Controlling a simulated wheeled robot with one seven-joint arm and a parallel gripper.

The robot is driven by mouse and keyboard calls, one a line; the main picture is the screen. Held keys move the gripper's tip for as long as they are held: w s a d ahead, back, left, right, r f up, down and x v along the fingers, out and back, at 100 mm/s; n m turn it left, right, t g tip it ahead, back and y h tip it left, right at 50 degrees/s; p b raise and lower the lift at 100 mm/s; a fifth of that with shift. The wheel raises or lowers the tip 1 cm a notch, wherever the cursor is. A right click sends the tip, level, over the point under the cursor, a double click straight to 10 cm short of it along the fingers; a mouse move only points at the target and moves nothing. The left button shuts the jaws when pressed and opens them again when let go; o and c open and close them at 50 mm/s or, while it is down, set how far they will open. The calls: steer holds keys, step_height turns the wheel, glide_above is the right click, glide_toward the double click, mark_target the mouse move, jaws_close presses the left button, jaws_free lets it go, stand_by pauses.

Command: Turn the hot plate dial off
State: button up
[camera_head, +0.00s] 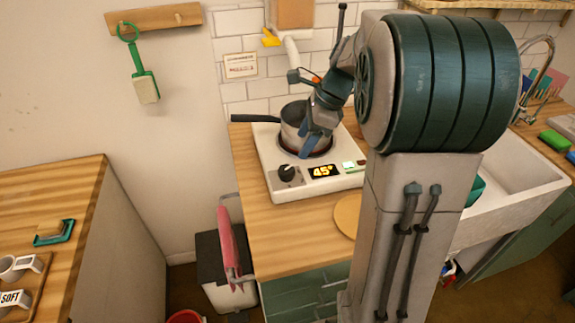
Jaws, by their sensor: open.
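The white hot plate (282,190) stands on the wooden counter. Its black dial (286,173) is on the front left of the panel, beside a lit display (324,171) that reads 45°. A steel pot (293,115) with a black handle sits on the round burner. My gripper (308,150) is open, with blue fingers pointing down in front of the pot, above and to the right of the dial. It looks apart from the dial. Whether it touches the pot, I cannot tell. My arm hides part of the hot plate's back right.
A white sink (520,180) is at the right, partly behind my arm. The counter (275,235) in front of the hot plate is clear. A separate wooden counter (70,190) is at the left.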

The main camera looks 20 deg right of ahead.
mark_target(287, 169)
steer(key=x, duration=1)
steer(key=shift+a+f, duration=0.1)
steer(key=c, duration=1)
